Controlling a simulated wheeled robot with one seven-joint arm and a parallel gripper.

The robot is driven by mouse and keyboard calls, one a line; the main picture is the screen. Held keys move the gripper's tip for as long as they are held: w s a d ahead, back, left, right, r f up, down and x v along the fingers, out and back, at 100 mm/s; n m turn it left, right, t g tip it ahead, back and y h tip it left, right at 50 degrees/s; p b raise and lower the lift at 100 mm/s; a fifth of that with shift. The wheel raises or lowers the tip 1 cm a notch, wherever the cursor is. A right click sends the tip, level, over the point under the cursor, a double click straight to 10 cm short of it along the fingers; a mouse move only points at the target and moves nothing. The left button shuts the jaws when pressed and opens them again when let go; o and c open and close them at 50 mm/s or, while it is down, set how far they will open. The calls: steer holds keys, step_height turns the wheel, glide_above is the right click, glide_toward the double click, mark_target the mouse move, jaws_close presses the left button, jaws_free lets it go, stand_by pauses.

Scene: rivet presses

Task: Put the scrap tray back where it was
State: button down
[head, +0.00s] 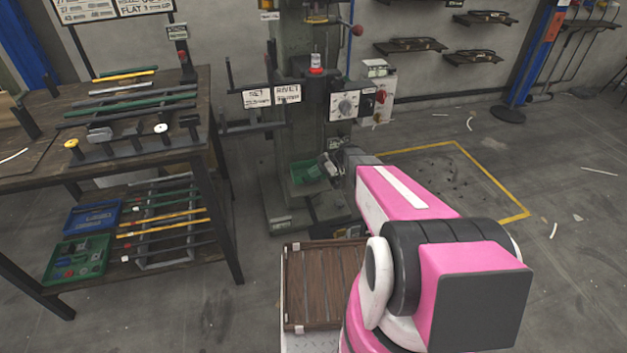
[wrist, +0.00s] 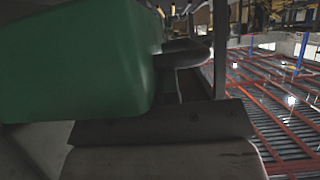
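The green scrap tray (head: 307,172) is at the lower front of the rivet press, just left of my gripper (head: 331,163). In the wrist view the green tray (wrist: 75,62) is very close and fills the upper left. Its lower edge lies right by a grey part of my gripper (wrist: 165,122). My gripper reaches toward the press low down, against the tray's right side. The fingertips are partly hidden, so I cannot tell whether they are closed on the tray.
The rivet press (head: 315,110) stands straight ahead with a control box (head: 345,104). A dark bench (head: 120,150) with bars and bins is at left. A slatted wooden deck (head: 322,285) is in front. A yellow-outlined floor area (head: 450,180) at right is open.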

steer(key=shift+f, duration=2)
steer(key=c, duration=1.3)
jaws_free()
steer(key=shift+c, duration=0.2)
steer(key=shift+d+r, duration=0.1)
